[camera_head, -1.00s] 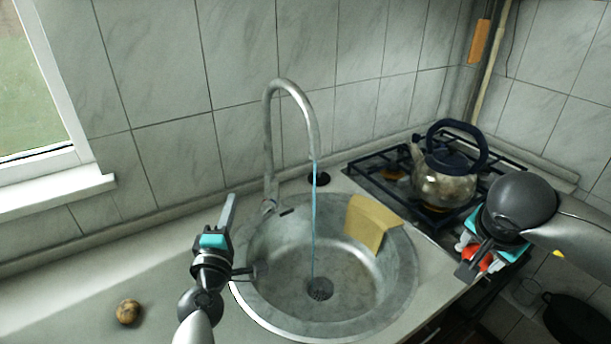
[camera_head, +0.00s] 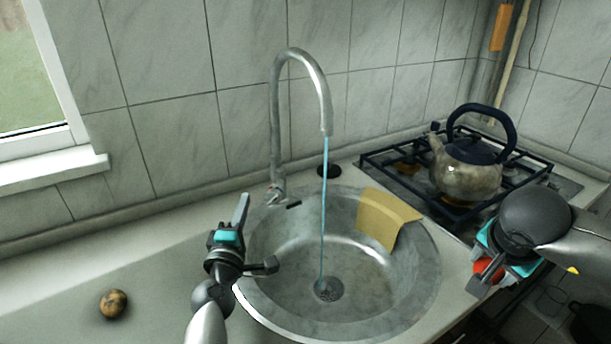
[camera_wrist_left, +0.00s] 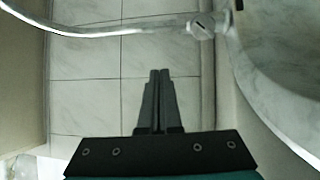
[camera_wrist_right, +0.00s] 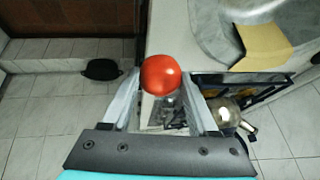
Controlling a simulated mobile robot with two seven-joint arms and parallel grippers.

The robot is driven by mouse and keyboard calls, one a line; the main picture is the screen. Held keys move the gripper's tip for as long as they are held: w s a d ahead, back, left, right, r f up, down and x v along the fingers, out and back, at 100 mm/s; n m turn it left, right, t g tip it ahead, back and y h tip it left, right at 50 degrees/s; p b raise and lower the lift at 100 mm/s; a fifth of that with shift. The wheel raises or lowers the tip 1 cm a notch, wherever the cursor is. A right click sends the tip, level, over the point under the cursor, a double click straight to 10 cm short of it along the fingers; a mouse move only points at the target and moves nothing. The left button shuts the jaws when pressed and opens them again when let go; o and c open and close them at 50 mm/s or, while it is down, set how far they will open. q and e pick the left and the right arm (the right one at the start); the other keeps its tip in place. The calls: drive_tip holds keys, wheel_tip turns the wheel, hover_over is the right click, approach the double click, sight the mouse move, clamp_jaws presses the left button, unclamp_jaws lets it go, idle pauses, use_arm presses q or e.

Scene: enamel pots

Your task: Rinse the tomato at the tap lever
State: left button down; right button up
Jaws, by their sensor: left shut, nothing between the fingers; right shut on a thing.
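The red tomato (camera_head: 485,271) is in my right gripper (camera_head: 478,284), to the right of the sink. The right wrist view shows the tomato (camera_wrist_right: 160,75) between the fingertips. Blue water runs from the tall curved metal tap (camera_head: 322,95) into the round sink (camera_head: 385,290). The tap lever (camera_head: 275,195) is at the tap's base; a round metal knob (camera_wrist_left: 202,25) there also shows in the left wrist view. My left gripper (camera_head: 243,205) is shut and empty, pointing up left of the lever, apart from it in the picture.
A yellow cloth (camera_head: 385,218) hangs over the sink's right rim. A kettle (camera_head: 468,170) stands on the gas stove (camera_head: 405,165) at the right. A brown round item (camera_head: 113,303) lies on the left counter (camera_head: 60,280), which is otherwise clear.

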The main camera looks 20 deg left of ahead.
sight(273, 171)
drive_tip(key=shift+f+b, duration=0.45)
drive_tip(key=shift+f, duration=0.05)
use_arm(q)
drive_tip(key=shift+w+d+x, duration=0.1)
drive_tip(key=shift+d+x, duration=0.3)
drive_tip(key=shift+x, duration=1.35)
drive_tip(key=shift+w+d+x, duration=0.1)
drive_tip(key=shift+d+x, duration=0.3)
drive_tip(key=shift+x, duration=1.35)
drive_tip(key=shift+w+d+x, duration=0.1)
drive_tip(key=shift+d+x, duration=0.35)
drive_tip(key=shift+x, duration=1.3)
use_arm(e)
drive_tip(key=shift+f, duration=0.2)
